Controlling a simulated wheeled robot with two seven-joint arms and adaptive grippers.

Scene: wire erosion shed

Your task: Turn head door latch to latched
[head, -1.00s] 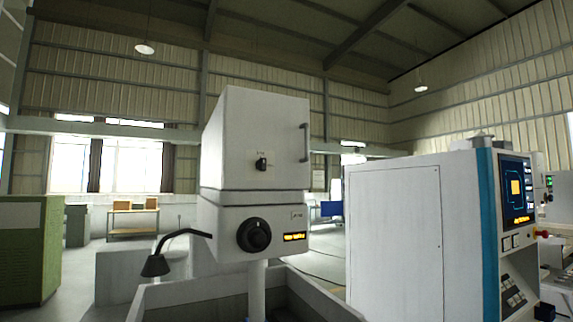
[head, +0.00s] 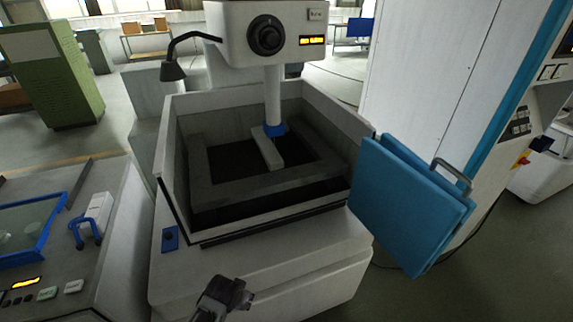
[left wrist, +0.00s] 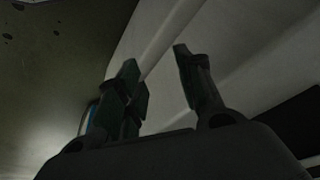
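The head door and its latch are above the top edge of the head view and cannot be seen now. Only the lower part of the white machine head (head: 228,22) shows, with a black round dial (head: 265,37) and an amber display (head: 312,41). My left gripper (head: 243,291) is low in the head view, in front of the machine's white base and well below the head. In the left wrist view the left gripper's fingers (left wrist: 155,58) stand apart with nothing between them. My right gripper is not in view.
The open grey tank (head: 215,198) sits below the head. A blue tank door (head: 405,205) stands swung out at its right. A black bent lamp (head: 172,69) juts out left of the head. A console (head: 115,225) is at left, a white cabinet (head: 425,75) at right.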

